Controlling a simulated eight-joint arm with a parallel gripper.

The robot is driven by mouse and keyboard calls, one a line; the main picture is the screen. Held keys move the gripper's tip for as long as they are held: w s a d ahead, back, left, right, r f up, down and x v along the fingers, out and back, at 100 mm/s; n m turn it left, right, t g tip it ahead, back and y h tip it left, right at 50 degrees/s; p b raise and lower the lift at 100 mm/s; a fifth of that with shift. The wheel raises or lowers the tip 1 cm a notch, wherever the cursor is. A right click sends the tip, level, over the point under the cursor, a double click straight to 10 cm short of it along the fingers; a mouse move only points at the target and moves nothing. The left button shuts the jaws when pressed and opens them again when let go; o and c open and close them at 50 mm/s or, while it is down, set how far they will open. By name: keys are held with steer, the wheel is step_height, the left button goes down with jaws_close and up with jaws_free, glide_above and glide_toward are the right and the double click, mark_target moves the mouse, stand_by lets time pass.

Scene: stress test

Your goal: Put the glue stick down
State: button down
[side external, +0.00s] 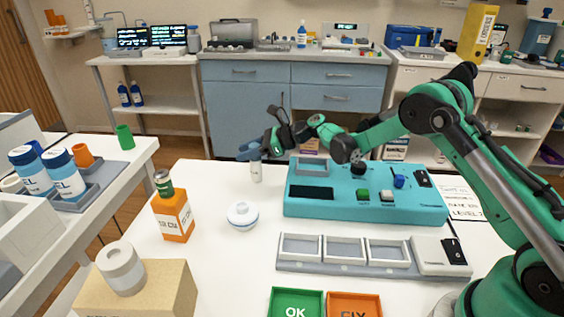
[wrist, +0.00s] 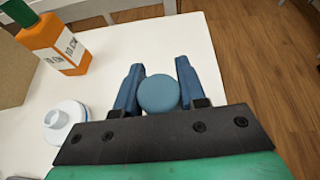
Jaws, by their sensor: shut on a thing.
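The glue stick (side external: 257,172) is a small white cylinder near the back edge of the white table in the side view. In the wrist view its round blue-grey top (wrist: 158,94) shows between the two blue fingers. My gripper (side external: 254,151) is shut on its upper part, and the gripper also shows in the wrist view (wrist: 158,88). The stick looks upright. Its lower end is at or just above the table top; I cannot tell whether it touches.
An orange bottle (side external: 174,215) and a white round container (side external: 242,215) stand nearer the camera. A teal control box (side external: 340,205) is to the right, with a grey tray strip (side external: 345,268) before it. White table (side external: 215,180) is bare around the stick.

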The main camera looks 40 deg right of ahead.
steer(key=shift+f, duration=0.15)
steer(key=c, duration=0.5)
jaws_free()
